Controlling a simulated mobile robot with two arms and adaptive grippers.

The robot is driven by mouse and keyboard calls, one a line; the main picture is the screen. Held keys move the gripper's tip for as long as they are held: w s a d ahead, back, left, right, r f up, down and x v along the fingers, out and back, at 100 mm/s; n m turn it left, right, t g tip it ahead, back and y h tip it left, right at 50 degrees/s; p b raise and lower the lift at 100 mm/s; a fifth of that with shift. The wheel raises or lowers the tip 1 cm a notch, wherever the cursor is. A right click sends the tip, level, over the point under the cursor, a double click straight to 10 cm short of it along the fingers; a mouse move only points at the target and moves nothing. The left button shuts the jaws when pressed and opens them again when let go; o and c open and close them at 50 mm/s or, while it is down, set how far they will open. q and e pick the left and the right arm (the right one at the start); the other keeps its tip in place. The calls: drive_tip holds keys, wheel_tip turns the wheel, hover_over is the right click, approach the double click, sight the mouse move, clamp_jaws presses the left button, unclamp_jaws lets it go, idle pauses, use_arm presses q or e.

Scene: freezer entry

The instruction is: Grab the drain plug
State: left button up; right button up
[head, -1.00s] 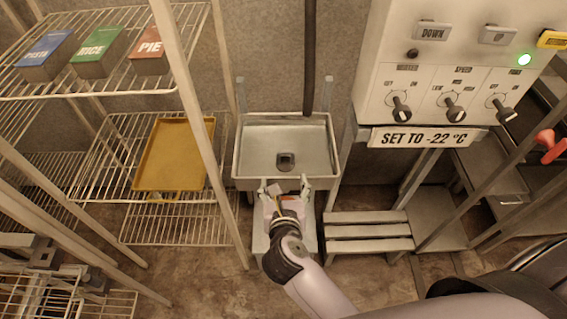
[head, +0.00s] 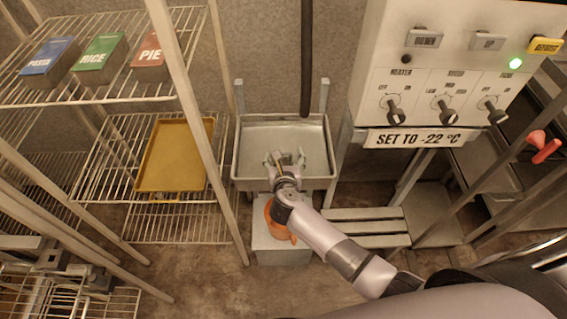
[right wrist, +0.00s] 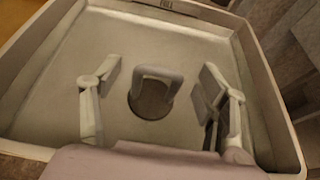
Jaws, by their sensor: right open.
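The drain plug (right wrist: 155,92) is a dark round piece with a raised loop handle, in the floor of the metal sink. In the head view my right gripper hides it. The sink (head: 318,140) also fills most of the right wrist view (right wrist: 150,35). My right gripper (head: 285,157) is over the sink, and it also shows in the right wrist view (right wrist: 158,88). Its fingers are open, one to each side of the plug's handle in that picture, with gaps between. I cannot tell how high above the plug the fingertips are.
A wire shelf on the left holds a yellow tray (head: 174,155) and several labelled boxes. A control panel (head: 440,75) stands right of the sink. An orange container (head: 283,233) sits below the sink on a grey box (head: 300,256). A slatted bench (head: 370,226) is beside it.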

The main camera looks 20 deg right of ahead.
drive_tip(key=shift+x, duration=0.85)
drive_tip(key=shift+s, duration=0.1)
drive_tip(key=shift+c, duration=0.2)
clamp_jaws()
